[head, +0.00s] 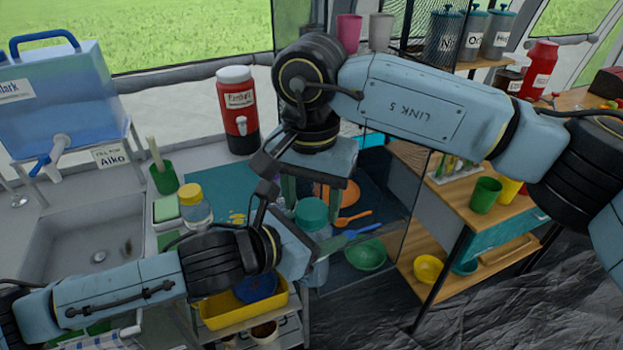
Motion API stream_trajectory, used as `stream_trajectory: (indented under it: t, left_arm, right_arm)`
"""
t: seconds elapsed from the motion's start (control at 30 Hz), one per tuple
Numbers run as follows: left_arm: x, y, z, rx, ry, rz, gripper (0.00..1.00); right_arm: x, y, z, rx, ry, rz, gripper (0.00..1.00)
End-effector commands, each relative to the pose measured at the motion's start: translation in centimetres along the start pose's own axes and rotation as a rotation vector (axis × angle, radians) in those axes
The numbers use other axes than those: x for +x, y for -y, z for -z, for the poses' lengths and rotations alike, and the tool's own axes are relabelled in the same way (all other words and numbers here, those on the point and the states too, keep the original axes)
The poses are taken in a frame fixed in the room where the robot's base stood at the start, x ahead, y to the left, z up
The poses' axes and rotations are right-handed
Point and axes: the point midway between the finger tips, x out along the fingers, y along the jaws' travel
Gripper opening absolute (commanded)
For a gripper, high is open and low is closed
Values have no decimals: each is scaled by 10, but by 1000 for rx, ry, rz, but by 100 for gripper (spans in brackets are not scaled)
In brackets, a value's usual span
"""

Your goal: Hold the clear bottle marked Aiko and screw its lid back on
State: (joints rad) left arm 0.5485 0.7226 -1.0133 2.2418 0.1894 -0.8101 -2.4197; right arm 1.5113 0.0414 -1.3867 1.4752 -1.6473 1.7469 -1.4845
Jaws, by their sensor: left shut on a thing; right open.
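A clear bottle (318,273) stands upright in the lower middle, with a teal lid (311,211) at its top. I cannot tell whether the lid is threaded on or only resting there. No name shows on the bottle's visible side. My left gripper (306,256) is shut on the bottle's body from the left, and its fingertips are mostly hidden. My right gripper (312,196) points down from above, open, with its fingers on either side just above the lid. I cannot tell whether they touch it.
A yellow-lidded jar (196,207) and a red water jug (238,110) stand on the counter at left. The blue water tank's stand has an Aiko sign (112,157). A yellow tray (245,308) lies below my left wrist. A wooden shelf (425,215) with cups stands right.

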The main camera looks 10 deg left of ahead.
Motion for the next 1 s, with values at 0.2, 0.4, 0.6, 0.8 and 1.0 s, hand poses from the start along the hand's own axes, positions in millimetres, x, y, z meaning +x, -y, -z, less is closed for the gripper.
stream_trajectory:
  t: [0.2, 0.4, 0.6, 0.8, 1.0]
  left_arm:
    - [0, 0, 0, 0, 1, 0, 0]
    - [0, 0, 0, 0, 1, 0, 0]
    - [0, 0, 0, 0, 1, 0, 0]
    - [0, 0, 0, 0, 1, 0, 0]
    - [0, 0, 0, 0, 0, 0, 0]
  right_arm:
    - [5, 0, 0, 0, 0, 0, 53]
    - [5, 0, 0, 0, 0, 0, 46]
    - [5, 0, 0, 0, -1, 0, 20]
    - [5, 0, 0, 55, -1, 0, 16]
    - [5, 0, 0, 375, -2, 0, 16]
